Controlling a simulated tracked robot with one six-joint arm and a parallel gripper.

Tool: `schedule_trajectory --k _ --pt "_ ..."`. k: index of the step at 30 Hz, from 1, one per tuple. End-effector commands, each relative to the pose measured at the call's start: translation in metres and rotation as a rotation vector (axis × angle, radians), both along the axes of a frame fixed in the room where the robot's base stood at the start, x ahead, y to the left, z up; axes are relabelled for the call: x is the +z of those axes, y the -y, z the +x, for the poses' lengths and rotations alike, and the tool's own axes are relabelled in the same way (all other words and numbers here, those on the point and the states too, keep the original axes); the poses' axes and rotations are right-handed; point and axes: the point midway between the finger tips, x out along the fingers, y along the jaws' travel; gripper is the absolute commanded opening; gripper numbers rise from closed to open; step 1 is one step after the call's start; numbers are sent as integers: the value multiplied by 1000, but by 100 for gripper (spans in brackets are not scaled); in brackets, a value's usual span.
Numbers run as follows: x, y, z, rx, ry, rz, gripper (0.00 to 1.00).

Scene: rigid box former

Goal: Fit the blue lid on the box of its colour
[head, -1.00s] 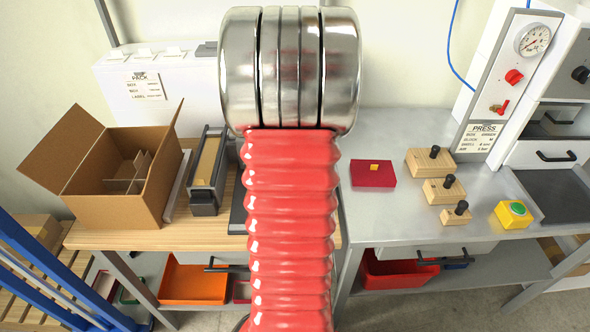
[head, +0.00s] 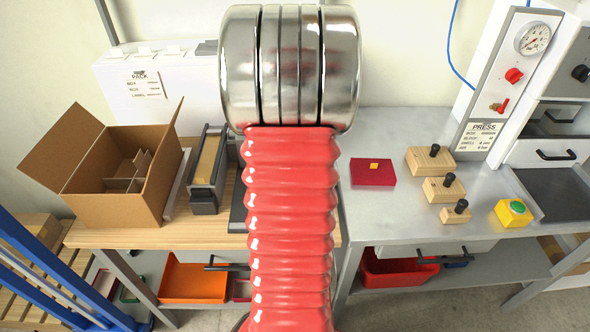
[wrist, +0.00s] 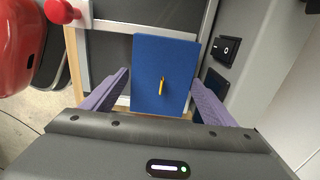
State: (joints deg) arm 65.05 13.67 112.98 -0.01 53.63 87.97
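The blue lid (wrist: 150,70) shows in the wrist view as a flat blue rectangle with a small yellow tab (wrist: 162,87) standing up near its middle. My gripper (wrist: 159,78) is open, with one purple finger on each side of the blue lid's lower half. Nothing is held between the fingers, and I cannot tell how high they are above the lid. In the head view my arm hides the gripper and the blue lid. I do not see a blue box in either view.
A grey housing with a black rocker switch (wrist: 228,49) stands close on the right in the wrist view. An open carton (head: 112,206) stands left.

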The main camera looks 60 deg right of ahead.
Motion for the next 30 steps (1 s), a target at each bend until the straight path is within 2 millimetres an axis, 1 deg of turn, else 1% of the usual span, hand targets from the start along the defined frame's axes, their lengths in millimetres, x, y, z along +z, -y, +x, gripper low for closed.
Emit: schedule_trajectory --k 3,10,14,20,30 --pt "0 2 1 0 3 -6 96" --pt "1 4 2 -1 5 -10 96" --pt "8 5 2 -1 5 -13 96" --pt "35 6 2 -1 9 -20 96" --pt "95 4 1 0 8 -16 96"
